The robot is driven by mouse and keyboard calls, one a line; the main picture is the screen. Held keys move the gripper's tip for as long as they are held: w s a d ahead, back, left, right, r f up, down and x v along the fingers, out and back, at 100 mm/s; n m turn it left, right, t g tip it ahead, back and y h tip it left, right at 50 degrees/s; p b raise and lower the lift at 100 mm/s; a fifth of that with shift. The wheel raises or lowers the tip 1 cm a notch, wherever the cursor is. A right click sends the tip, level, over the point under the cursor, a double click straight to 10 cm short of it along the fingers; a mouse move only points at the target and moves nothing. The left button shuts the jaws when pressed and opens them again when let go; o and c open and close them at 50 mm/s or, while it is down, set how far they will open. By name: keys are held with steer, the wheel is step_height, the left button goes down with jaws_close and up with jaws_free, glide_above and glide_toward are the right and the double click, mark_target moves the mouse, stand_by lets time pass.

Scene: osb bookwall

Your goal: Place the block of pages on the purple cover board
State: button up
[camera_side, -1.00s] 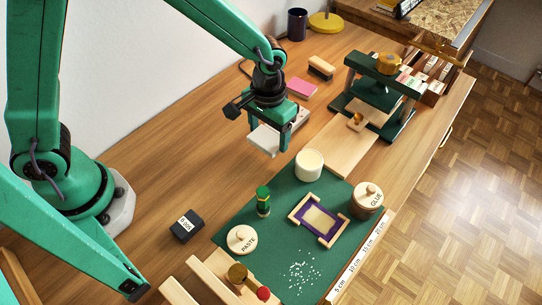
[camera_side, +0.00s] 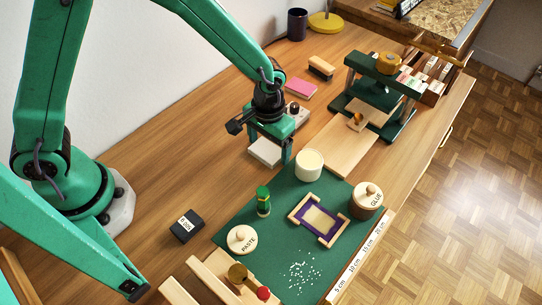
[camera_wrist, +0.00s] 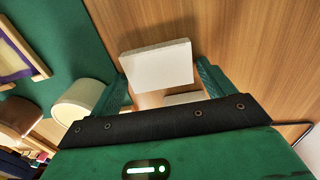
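The block of pages (camera_side: 265,152) is a flat white slab at my gripper's fingertips in the side view. It also shows in the wrist view (camera_wrist: 157,66), spanning the space between the fingers. My gripper (camera_side: 268,145) appears shut on its two side edges, holding it level above the wood tabletop, left of the white jar. The fingers in the wrist view (camera_wrist: 162,85) flank the slab; the exact contact is hard to see. The purple cover board (camera_side: 319,218) lies on the green mat, between light wood corner pieces, with a cream panel in its middle. Its edge shows in the wrist view (camera_wrist: 12,62).
A white jar (camera_side: 309,165) stands between my gripper and the cover board. A glue pot (camera_side: 367,198), green-capped bottle (camera_side: 263,201) and paste lid (camera_side: 241,240) surround the board on the green mat (camera_side: 282,236). A green press (camera_side: 375,98) stands at the back right.

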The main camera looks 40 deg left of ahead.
mark_target(268, 148)
steer(key=shift+o, duration=0.6)
steer(key=shift+r, duration=0.1)
step_height(268, 148, up, 12)
stand_by(0.4)
steer(key=shift+a+r, duration=0.1)
steer(key=shift+r, duration=0.05)
stand_by(0.4)
